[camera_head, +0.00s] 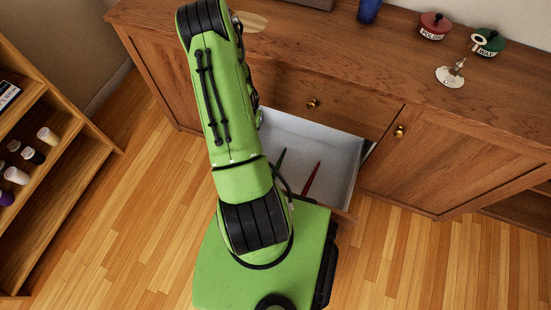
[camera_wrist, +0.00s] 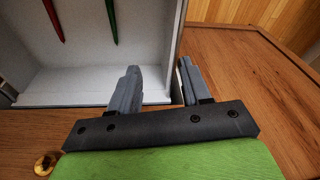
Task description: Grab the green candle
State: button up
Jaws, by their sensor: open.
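The green candle (camera_head: 280,163) is thin and tapered. It lies in the open drawer (camera_head: 342,150), which has a pale grey interior, to the left of a red candle (camera_head: 311,181). In the wrist view the green candle (camera_wrist: 112,20) is at the top edge, right of the red candle (camera_wrist: 54,20), with its upper part out of frame. My gripper (camera_wrist: 160,80) is open and empty, apart from both candles. In that view its left finger overlaps the drawer's interior and its right finger lies beyond the drawer's side wall. My arm hides the gripper in the head view.
The wooden cabinet (camera_head: 290,85) carries a blue cup (camera_head: 369,10), a red pot (camera_head: 434,26), a green pot (camera_head: 489,42) and a metal stand (camera_head: 450,76) on top. A shelf (camera_head: 60,180) with small containers stands at left. A brass knob (camera_wrist: 47,163) shows near my gripper.

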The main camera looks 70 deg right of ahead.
jog(key=s+a+f+m+g, duration=0.1)
jog(key=s+f+m, duration=0.2)
jog(key=s+f, duration=0.75)
jog(key=b, duration=0.3)
send_over(277, 166)
jog(key=a, duration=0.1)
jog(key=f, duration=0.9)
jog(key=shift+s+a+f, duration=0.1)
jog(key=shift+s, duration=0.15)
jog(key=f+b, duration=0.1)
jog(key=f, duration=0.1)
jog(key=d+f+b, duration=0.1)
jog(key=f+b, duration=0.1)
jog(key=f, duration=0.1)
jog(key=shift+w+d+f, duration=0.1)
jog(key=shift+w+f, duration=0.1)
jog(key=shift+f, duration=0.15)
jog(key=shift+r, duration=0.1)
jog(key=shift+c, duration=0.5)
grip_shut()
